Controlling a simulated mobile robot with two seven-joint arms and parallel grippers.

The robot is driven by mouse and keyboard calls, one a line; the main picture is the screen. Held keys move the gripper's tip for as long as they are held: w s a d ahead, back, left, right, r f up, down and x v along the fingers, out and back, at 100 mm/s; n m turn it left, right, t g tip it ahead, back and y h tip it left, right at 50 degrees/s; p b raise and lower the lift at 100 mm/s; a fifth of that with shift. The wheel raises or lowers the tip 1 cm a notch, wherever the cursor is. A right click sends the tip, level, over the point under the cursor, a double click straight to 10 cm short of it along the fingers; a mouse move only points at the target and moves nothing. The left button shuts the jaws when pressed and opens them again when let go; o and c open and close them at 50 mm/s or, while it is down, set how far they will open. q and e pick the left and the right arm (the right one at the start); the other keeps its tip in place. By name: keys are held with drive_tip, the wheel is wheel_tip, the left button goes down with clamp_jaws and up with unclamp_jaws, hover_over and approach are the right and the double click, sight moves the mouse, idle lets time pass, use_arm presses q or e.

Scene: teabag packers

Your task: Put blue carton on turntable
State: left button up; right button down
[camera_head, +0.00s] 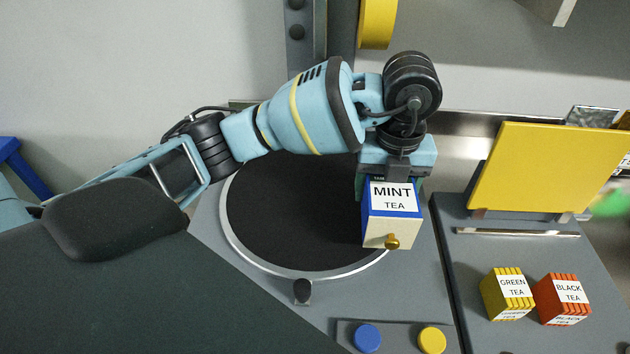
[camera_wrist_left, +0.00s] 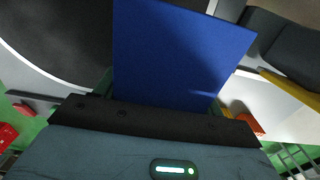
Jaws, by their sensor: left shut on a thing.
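The blue carton (camera_head: 393,213) carries a white "MINT TEA" label and has a pale front face with a small brass knob. My left gripper (camera_head: 392,178) is shut on it, over the right part of the turntable in the head view. In the left wrist view the carton's plain blue face (camera_wrist_left: 180,60) fills the middle, just beyond the jaws (camera_wrist_left: 160,105). The turntable (camera_head: 285,215) is a round black disc with a light rim, and its top is otherwise bare. I cannot tell whether the carton touches the disc. My right gripper is in neither view.
A yellow carton labelled "GREEN TEA" (camera_head: 507,293) and an orange "BLACK TEA" carton (camera_head: 562,299) stand on the right-hand grey surface. A tilted yellow panel (camera_head: 545,170) stands behind them. A blue button (camera_head: 367,338) and a yellow button (camera_head: 432,340) sit at the front.

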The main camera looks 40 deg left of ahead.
use_arm(q)
drive_tip(key=a, duration=0.5)
drive_tip(key=a+f, duration=0.1)
drive_tip(key=a, duration=0.3)
drive_tip(key=a+p, duration=0.1)
drive_tip(key=a, duration=0.4)
drive_tip(key=shift+a+f, duration=0.15)
drive_tip(key=shift+a, duration=0.2)
drive_tip(key=shift+a+f, duration=0.15)
drive_tip(key=shift+a, duration=0.1)
drive_tip(key=shift+f, duration=1.6)
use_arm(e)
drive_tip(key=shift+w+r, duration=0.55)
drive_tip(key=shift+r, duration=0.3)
use_arm(q)
drive_tip(key=shift+f, duration=0.15)
drive_tip(key=o, duration=1)
drive_tip(key=shift+o, duration=0.2)
wheel_tip(320, 180, up, 12)
drive_tip(key=shift+p, duration=0.4)
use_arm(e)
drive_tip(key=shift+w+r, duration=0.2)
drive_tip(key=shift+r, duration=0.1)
